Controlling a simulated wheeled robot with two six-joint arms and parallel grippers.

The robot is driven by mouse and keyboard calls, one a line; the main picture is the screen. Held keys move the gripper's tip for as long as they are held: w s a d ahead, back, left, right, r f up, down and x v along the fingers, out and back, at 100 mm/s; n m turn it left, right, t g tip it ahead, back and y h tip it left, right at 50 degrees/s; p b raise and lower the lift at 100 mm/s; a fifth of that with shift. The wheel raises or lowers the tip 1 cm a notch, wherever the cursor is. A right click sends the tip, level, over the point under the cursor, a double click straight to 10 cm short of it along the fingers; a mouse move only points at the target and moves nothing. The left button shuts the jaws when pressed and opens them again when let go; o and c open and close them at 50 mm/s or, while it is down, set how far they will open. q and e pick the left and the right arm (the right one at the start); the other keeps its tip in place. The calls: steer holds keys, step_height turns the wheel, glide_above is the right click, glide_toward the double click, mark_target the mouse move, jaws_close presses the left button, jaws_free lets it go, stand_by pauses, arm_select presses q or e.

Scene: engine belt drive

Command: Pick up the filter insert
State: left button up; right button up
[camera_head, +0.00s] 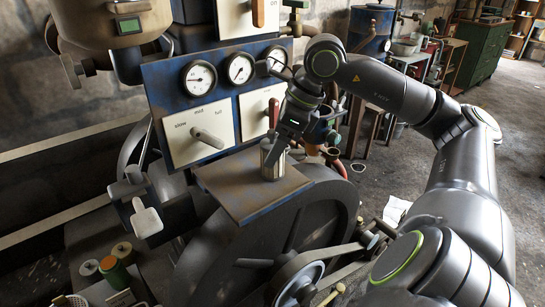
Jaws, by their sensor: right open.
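A small metallic cylinder, which looks like the filter insert (271,165), stands upright on a flat worn ledge (238,202) in front of the gauge panel. My right arm comes in from the right and reaches down over it. My right gripper (276,149) is open, with its fingers at the upper part of the cylinder. The gripper partly hides the cylinder's top, and I cannot tell whether the fingers touch it.
A blue panel (163,86) with gauges and lever plates rises just behind the ledge. A large dark wheel (325,212) and a belt pulley (297,283) lie below it. Thread spools (114,271) stand at the lower left. Open floor lies at the right.

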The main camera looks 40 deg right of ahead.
steer(key=shift+x, duration=1.05)
steer(key=c, duration=1.1)
